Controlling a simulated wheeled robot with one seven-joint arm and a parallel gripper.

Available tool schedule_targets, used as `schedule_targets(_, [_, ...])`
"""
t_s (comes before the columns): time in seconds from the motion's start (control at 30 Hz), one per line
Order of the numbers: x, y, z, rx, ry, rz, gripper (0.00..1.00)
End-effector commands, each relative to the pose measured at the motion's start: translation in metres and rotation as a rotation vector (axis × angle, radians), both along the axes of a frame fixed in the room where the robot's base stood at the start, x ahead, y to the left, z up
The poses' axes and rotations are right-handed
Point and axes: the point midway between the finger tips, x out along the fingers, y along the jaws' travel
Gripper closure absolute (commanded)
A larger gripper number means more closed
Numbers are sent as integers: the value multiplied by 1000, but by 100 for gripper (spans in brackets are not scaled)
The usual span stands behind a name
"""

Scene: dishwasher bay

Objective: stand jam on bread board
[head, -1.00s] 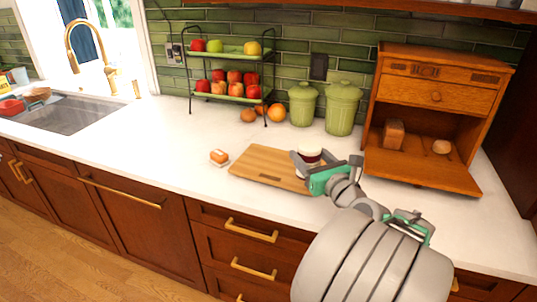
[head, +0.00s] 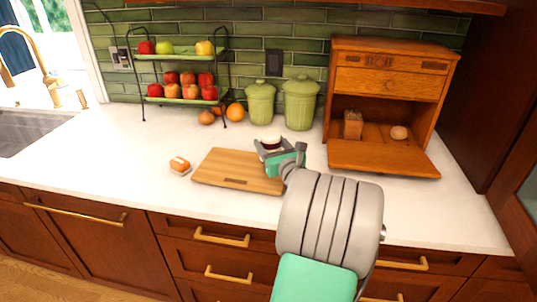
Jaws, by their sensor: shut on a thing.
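The jam jar (head: 270,143) has a white top and a dark red body. It stands upright between the fingers of my gripper (head: 267,148), which is shut on it. The wooden bread board (head: 228,166) lies flat on the white counter. The jar and gripper are over or just behind the board's right end. My gripper hides the jar's base, so I cannot tell whether it touches the board.
A small orange-and-white item (head: 179,165) sits left of the board. Green canisters (head: 300,103) and a tiered fruit rack (head: 183,91) stand behind. An open wooden bread box (head: 384,155) is at the right. The counter's left part is clear.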

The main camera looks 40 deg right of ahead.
Motion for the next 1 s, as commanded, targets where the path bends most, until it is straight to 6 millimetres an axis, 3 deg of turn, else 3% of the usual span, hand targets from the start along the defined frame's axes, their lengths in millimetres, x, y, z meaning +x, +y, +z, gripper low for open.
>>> schedule_targets(0.23, [7,-1,-36,1,-3,-2,100])
schedule_targets(0.6, [7,-1,-41,-2,-2,-1,100])
schedule_targets(0.63, [7,-1,-42,0,0,-1,38])
schedule_targets(0.87, [7,-1,-42,0,0,-1,20])
schedule_targets(1.0, [7,-1,-42,0,0,-1,19])
